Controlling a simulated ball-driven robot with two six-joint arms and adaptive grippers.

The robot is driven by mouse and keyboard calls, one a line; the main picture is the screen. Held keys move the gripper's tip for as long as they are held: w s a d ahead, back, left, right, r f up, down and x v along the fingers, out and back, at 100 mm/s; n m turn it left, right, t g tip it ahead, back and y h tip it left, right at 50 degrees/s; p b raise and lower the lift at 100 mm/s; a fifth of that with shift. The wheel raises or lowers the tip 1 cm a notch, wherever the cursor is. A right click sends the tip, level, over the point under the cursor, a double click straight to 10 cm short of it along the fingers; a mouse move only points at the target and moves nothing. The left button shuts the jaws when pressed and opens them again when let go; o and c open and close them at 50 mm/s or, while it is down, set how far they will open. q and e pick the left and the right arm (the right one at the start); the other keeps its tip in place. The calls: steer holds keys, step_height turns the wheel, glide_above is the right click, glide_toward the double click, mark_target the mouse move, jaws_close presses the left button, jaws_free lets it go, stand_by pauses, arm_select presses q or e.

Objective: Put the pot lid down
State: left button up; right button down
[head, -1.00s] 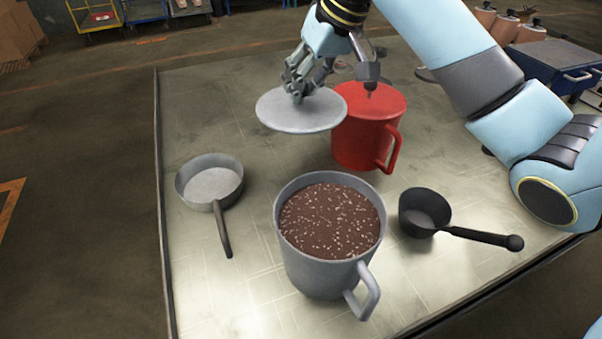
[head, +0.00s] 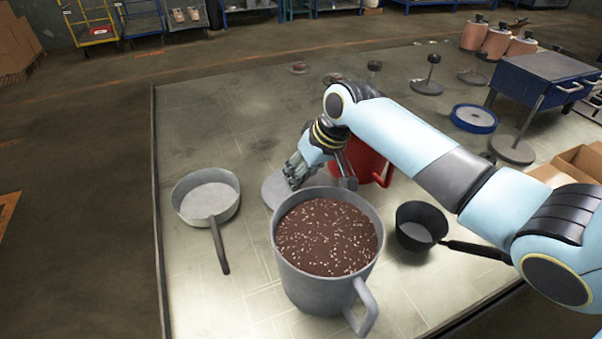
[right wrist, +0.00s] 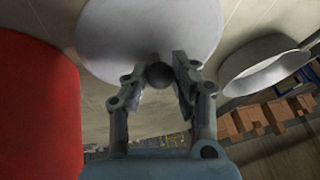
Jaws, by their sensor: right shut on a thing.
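The pot lid (head: 276,187) is a light grey disc low behind the grey pot, at or very near the table top; I cannot tell whether it touches. It also shows in the right wrist view (right wrist: 150,30), with its dark round knob (right wrist: 159,74) between my fingers. My right gripper (head: 294,178) is shut on that knob from above. The grey pot (head: 300,262), full of brown speckled content, stands in front and hides the lid's near right part. My left gripper is not in view.
A red pot (head: 368,163) stands behind my right arm, close to the lid. A grey pan (head: 208,198) lies left of the lid and a black saucepan (head: 420,226) right of the grey pot. The table's far left area (head: 215,120) is clear.

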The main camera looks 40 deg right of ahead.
steer(key=c, duration=1.1)
jaws_free()
steer(key=shift+o, duration=0.2)
steer(key=v, duration=1.2)
steer(key=shift+p, duration=0.35)
steer(key=shift+r, duration=0.1)
